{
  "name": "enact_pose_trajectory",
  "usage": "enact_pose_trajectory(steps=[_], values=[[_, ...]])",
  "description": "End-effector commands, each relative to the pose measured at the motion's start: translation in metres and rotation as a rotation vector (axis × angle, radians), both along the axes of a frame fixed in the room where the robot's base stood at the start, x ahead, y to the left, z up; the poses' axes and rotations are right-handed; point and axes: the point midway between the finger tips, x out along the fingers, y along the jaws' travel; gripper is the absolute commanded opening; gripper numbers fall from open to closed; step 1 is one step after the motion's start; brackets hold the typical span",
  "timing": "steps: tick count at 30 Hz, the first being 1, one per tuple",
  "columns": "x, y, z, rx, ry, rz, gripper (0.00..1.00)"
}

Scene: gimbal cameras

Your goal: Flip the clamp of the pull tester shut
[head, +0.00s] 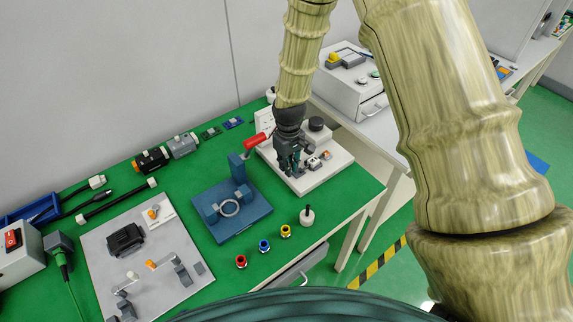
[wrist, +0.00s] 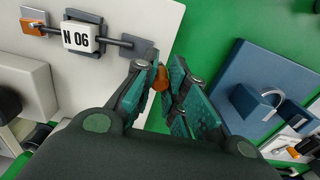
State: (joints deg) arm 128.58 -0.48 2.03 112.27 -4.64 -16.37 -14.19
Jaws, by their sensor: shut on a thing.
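The pull tester is a white plate (head: 330,165) with a rail and a block marked "N 06" (wrist: 82,37). An orange piece (wrist: 33,27) sits at the rail's left end in the wrist view, and a grey block (wrist: 138,48) is at its right end. My gripper (head: 290,170) is low over the plate's left part. In the wrist view, my gripper (wrist: 170,88) is shut on a small orange-brown piece (wrist: 160,80), apparently the clamp's lever tip, beside the grey block. The fingers hide most of the clamp, so its angle cannot be told.
A black-tipped white peg (head: 307,216) and small coloured parts (head: 264,246) stand near the front edge. A white box (head: 352,85) is behind right.

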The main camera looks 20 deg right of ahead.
Motion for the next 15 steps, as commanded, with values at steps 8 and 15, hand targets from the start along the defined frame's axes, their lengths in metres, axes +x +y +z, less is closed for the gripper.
enact_pose_trajectory(steps=[8, 15], values=[[-0.002, -0.013, 0.001, 0.002, 0.001, 0.221, 0.0], [-0.001, -0.023, 0.001, 0.001, 0.0, 0.405, 0.0]])
